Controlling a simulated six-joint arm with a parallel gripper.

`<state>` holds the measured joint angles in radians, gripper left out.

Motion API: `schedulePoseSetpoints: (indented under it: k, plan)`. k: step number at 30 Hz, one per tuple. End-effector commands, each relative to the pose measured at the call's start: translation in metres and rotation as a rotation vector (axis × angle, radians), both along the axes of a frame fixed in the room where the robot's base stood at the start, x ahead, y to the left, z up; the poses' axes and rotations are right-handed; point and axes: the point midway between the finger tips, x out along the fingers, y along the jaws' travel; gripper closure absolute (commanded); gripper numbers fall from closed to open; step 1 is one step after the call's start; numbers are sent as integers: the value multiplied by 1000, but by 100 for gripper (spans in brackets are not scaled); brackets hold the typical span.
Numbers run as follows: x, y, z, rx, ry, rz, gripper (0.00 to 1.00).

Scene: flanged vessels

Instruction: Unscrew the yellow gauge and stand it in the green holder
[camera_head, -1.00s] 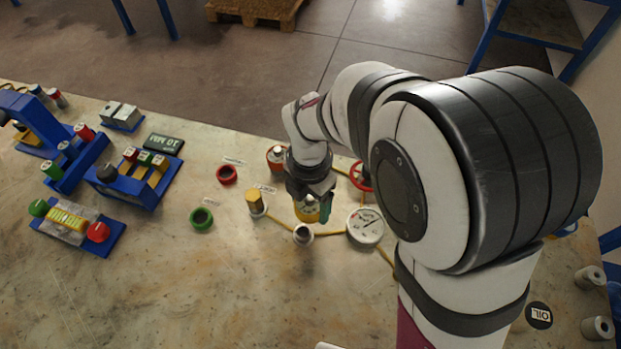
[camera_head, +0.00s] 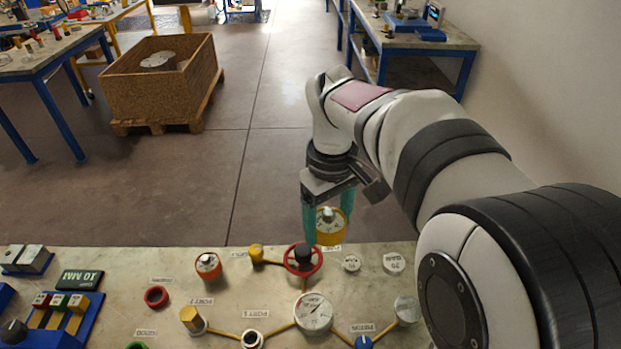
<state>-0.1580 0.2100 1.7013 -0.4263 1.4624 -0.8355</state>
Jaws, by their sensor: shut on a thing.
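The yellow gauge (camera_head: 333,238) is held between the teal fingers of my gripper (camera_head: 328,214), with its round pale face showing. My gripper is shut on it and holds it up near the far edge of the table, behind the red handwheel. The green holder (camera_head: 137,346) is a ring on the table at the bottom left, mostly cut off by the frame's edge. A bare round fitting (camera_head: 252,339) with a pale rim stands at the bottom middle, apart from the gauge.
A red ring holder (camera_head: 156,298) lies above the green one. An orange gauge (camera_head: 208,266), the red handwheel (camera_head: 303,261), a large white gauge (camera_head: 313,313) and a yellow cap (camera_head: 191,320) stand on the table. Blue racks fill the left.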

Motion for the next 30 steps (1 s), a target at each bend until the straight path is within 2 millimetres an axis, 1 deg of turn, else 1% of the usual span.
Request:
schedulePoseSetpoints:
  k: [4,8,11,17,20,23,25,26,27,28,29,30]
  plan:
    - [10,16,2,1,0,39,93]
    - [16,36,-1,2,0,145,93]
    - [20,54,-7,3,1,260,93]
    - [23,106,-23,3,2,583,93]
    - [22,137,-34,3,2,782,93]
    - [16,175,-48,3,4,1018,93]
    - [7,206,-61,3,5,1211,93]
    - [2,220,-67,4,6,1301,93]
    - [-6,241,-75,3,6,1430,93]
    - [-12,256,-82,4,6,1529,93]
    - [-20,271,-89,4,7,1629,93]
    - [-31,291,-98,4,7,1761,93]
